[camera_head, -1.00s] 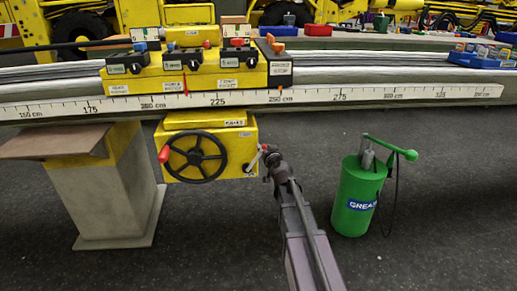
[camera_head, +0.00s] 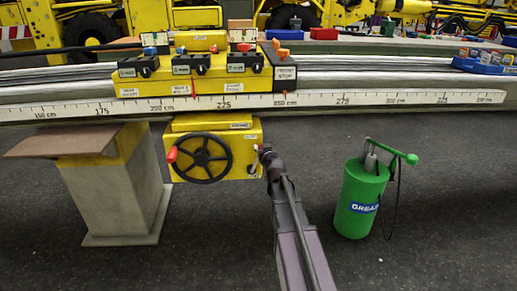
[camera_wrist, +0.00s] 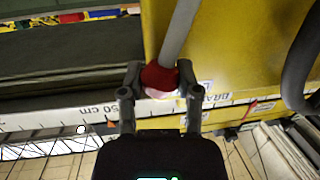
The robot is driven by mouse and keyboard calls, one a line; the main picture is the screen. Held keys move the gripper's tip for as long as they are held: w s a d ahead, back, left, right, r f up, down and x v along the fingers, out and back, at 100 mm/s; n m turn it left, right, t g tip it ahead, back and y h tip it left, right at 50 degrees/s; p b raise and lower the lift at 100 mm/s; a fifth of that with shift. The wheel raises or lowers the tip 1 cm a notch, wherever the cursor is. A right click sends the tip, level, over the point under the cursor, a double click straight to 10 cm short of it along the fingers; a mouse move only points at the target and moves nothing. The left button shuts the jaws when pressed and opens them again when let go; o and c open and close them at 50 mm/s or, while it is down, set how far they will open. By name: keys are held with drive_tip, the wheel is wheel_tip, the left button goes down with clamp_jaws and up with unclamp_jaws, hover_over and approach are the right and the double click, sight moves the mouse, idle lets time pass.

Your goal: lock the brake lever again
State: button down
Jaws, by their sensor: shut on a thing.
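The brake lever is a grey rod with a red knob (camera_wrist: 160,78) at its end, on the yellow box. In the head view, the lever's lower part (camera_head: 253,168) shows at the right side of the yellow box (camera_head: 238,165), and its knob is mostly hidden by my gripper (camera_head: 266,152). In the wrist view, my gripper (camera_wrist: 160,92) is shut on the red knob, with one finger on each side of it. The rod runs up and slightly right from the knob across the yellow face.
A black handwheel (camera_head: 204,158) with a red handle is left of the lever. A white scale rail (camera_head: 370,99) runs above the box, under a yellow valve carriage (camera_head: 195,88). A green grease pump (camera_head: 360,198) stands on the floor at right; open floor lies between.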

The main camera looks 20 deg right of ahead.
drive_tip(key=shift+w, duration=0.15)
drive_tip(key=shift+c, duration=1.5)
unclamp_jaws()
drive_tip(key=shift+w+d+f, duration=0.1)
drive_tip(key=shift+d, duration=0.05)
